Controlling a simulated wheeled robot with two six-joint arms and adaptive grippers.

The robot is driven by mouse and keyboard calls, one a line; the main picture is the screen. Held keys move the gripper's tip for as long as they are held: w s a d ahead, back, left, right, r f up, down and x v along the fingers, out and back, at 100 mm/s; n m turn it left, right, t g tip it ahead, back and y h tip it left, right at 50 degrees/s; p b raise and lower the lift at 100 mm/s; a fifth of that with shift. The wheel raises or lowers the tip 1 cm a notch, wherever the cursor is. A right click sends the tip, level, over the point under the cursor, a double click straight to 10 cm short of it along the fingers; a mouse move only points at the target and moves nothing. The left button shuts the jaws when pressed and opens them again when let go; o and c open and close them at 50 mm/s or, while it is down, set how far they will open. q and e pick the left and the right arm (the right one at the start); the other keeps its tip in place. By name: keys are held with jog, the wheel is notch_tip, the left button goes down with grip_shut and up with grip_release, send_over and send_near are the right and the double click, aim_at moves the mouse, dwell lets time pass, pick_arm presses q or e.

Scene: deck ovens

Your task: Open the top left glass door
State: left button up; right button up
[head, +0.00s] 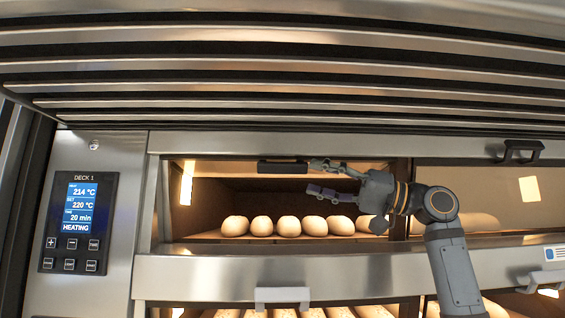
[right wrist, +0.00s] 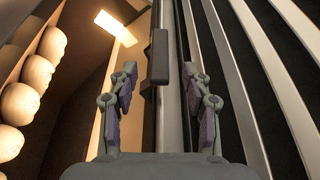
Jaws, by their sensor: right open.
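The top left glass door (head: 210,205) covers the left half of the upper deck, and pale loaves show behind it. Its short black handle (head: 283,167) is near the top edge. I cannot tell whether this door is fully closed. My right gripper (head: 318,178) is open and empty just right of the handle, its fingers pointing left. In the right wrist view the handle (right wrist: 158,57) lies ahead, lined up between the spread fingers of my right gripper (right wrist: 161,85). Contact is not visible. My left gripper is not in view.
The top right door (head: 500,200) has its own black handle (head: 522,150). A control panel (head: 76,222) stands at the left. Steel louvres (head: 280,70) overhang above. A lower deck with a pale handle (head: 282,296) lies below.

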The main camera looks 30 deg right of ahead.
aim_at(284, 170)
jog(key=p+x, duration=0.4)
jog(key=x, duration=0.4)
jog(key=shift+w+r+p, duration=0.1)
jog(key=shift+r+p, duration=0.1)
jog(key=shift+p, duration=0.15)
jog(key=shift+w+a, duration=0.25)
jog(key=shift+a, duration=0.1)
jog(key=shift+f, duration=0.1)
jog(key=shift+d, duration=0.1)
jog(key=shift+c, duration=0.7)
grip_shut()
